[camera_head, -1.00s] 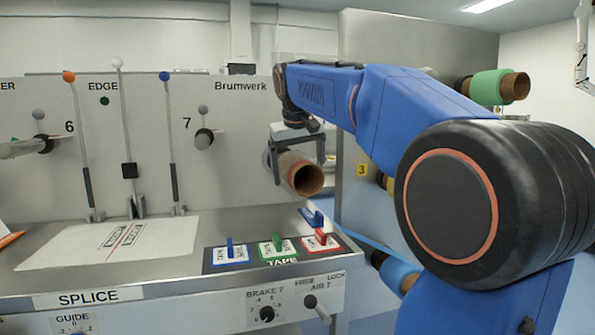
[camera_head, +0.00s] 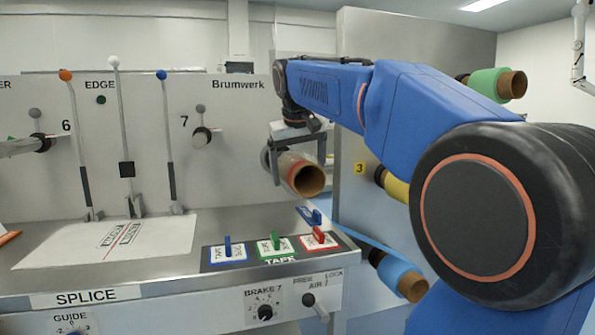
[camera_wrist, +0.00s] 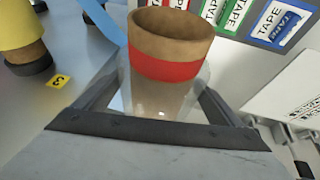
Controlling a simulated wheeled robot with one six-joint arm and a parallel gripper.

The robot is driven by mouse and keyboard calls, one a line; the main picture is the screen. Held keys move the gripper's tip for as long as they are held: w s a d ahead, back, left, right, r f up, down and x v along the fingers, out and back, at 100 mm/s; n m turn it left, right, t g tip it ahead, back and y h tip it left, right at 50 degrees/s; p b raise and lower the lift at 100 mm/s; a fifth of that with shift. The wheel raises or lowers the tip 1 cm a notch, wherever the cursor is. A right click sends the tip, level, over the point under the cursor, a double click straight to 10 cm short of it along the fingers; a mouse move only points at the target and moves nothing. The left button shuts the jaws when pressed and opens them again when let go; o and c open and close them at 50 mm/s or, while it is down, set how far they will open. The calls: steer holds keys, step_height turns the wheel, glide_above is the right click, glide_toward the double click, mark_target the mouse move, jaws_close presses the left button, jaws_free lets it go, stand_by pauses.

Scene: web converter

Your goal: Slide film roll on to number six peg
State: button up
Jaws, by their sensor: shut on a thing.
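The film roll (camera_head: 303,175) is a brown cardboard core with clear film and a red band, seen best in the wrist view (camera_wrist: 168,68). My gripper (camera_head: 297,155) is shut on the roll's sides and holds it in the air, in front of the machine panel and above the right end of the splice table. The roll's open end points toward the head camera. The number six peg (camera_head: 41,142) sticks out of the panel at the far left, beside the label 6. A grey bar reaches to it from the left edge. The roll is well to the right of this peg.
Peg 7 (camera_head: 203,136) stands between the blue-knobbed lever (camera_head: 168,130) and my gripper. White-knobbed (camera_head: 121,110) and orange-knobbed (camera_head: 76,130) levers rise between pegs 6 and 7. Green (camera_head: 497,84), yellow (camera_head: 393,186) and blue (camera_head: 398,276) rolls sit at right.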

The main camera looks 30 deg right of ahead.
steer(key=shift+s+a, duration=0.2)
steer(key=shift+s, duration=0.5)
steer(key=shift+s+a, duration=0.2)
steer(key=shift+s, duration=0.45)
steer(key=shift+s+a, duration=0.2)
steer(key=shift+s, duration=0.5)
steer(key=shift+s+a, duration=0.3)
steer(key=shift+s, duration=0.65)
steer(key=shift+s+a, duration=0.25)
steer(key=shift+s, duration=0.65)
steer(key=shift+w+d, duration=0.2)
steer(key=shift+w, duration=0.5)
steer(key=shift+w+d, duration=0.25)
steer(key=shift+w, duration=0.5)
steer(key=shift+w+d, duration=0.2)
steer(key=shift+w, duration=0.5)
steer(key=shift+w+d, duration=0.3)
steer(key=shift+w, duration=0.7)
steer(key=shift+w+d, duration=0.25)
steer(key=shift+w, duration=0.7)
steer(key=shift+w+d, duration=0.3)
steer(key=shift+w, duration=0.7)
steer(key=shift+w, duration=0.1)
